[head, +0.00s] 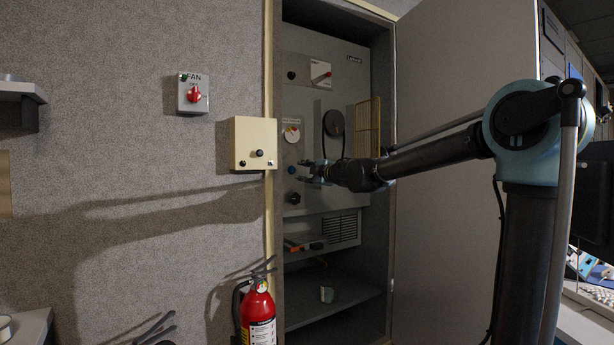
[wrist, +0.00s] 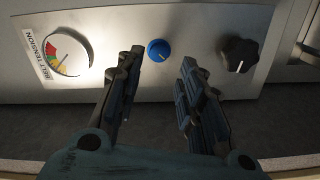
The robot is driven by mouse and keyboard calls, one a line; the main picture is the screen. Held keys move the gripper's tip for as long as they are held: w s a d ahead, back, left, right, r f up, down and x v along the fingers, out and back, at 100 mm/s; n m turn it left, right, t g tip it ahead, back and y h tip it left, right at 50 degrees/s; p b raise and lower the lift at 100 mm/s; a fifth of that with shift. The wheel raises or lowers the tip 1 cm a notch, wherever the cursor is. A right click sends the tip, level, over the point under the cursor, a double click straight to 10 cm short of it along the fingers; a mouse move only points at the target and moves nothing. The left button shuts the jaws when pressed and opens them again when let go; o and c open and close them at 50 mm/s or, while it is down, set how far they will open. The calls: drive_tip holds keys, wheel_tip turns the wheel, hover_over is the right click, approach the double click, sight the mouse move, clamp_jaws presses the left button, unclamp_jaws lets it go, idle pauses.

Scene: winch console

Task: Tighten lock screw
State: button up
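The grey panel (head: 330,90) in the open cabinet carries a round belt tension gauge (wrist: 66,54), a small blue knob (wrist: 158,50) with a white mark, and a larger black knob (wrist: 239,54) with a white line. No readable label says which knob is the lock screw. The gauge needle points into the coloured zone. My gripper (wrist: 162,60) is open and empty; in the wrist view the blue knob shows between its fingertips. In the head view my gripper (head: 308,172) is in front of the panel near the blue knob (head: 291,169); contact cannot be told.
A cream box (head: 253,143) is fixed left of the cabinet opening, with a fan switch (head: 193,94) further left. A red fire extinguisher (head: 258,315) stands below. The open cabinet door (head: 450,210) is at the right.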

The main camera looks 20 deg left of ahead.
sight(294, 171)
drive_tip(key=shift+x, duration=3.25)
drive_tip(key=shift+d, duration=0.1)
clamp_jaws()
